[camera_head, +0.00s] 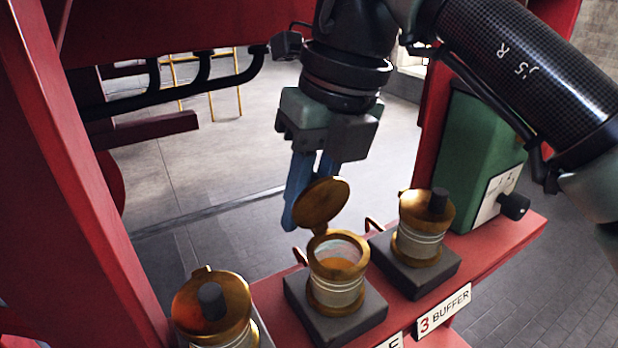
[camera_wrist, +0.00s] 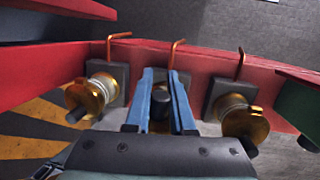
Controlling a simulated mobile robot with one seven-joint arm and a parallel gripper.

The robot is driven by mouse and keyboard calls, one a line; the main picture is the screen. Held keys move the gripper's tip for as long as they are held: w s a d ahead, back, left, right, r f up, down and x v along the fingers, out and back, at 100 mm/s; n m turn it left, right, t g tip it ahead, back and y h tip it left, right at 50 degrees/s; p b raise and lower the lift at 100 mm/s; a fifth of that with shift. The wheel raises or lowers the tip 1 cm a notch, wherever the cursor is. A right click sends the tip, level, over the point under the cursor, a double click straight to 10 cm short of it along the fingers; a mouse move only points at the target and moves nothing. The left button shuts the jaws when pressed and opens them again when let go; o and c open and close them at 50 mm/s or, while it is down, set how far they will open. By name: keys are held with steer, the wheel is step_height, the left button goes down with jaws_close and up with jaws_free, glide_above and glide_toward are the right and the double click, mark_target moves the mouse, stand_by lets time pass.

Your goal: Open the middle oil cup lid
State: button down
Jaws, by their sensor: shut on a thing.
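The middle oil cup (camera_head: 336,282) is a glass and brass cup on a dark block. Its brass lid (camera_head: 322,203) is swung up and stands tilted on its hinge at the rear of the rim. The cup's mouth is uncovered. My gripper (camera_head: 304,190), with blue fingers, is behind the raised lid. In the wrist view, the fingers (camera_wrist: 161,103) are shut on the lid's black knob (camera_wrist: 160,108). The knob is hidden in the head view, and the gripper covers most of the middle cup in the wrist view.
A shut brass-lidded cup (camera_head: 212,308) stands to the left and another (camera_head: 424,222) to the right, both on the red ledge (camera_head: 482,258). A green box (camera_head: 480,160) stands at the far right. Thin copper pipes rise behind the cups. A red post borders the left.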

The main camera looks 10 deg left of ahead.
steer(key=shift+w+a+f+g+h+p, duration=0.1)
steer(key=shift+f+g+h+p, duration=0.15)
steer(key=shift+g+h, duration=0.4)
steer(key=shift+w+a+f+g+h+p, duration=0.2)
steer(key=shift+g+h, duration=0.25)
steer(key=shift+g, duration=0.3)
steer(key=shift+s+d, duration=0.1)
steer(key=shift+d, duration=0.05)
steer(key=c, duration=0.8)
jaws_free()
steer(key=shift+o, duration=0.2)
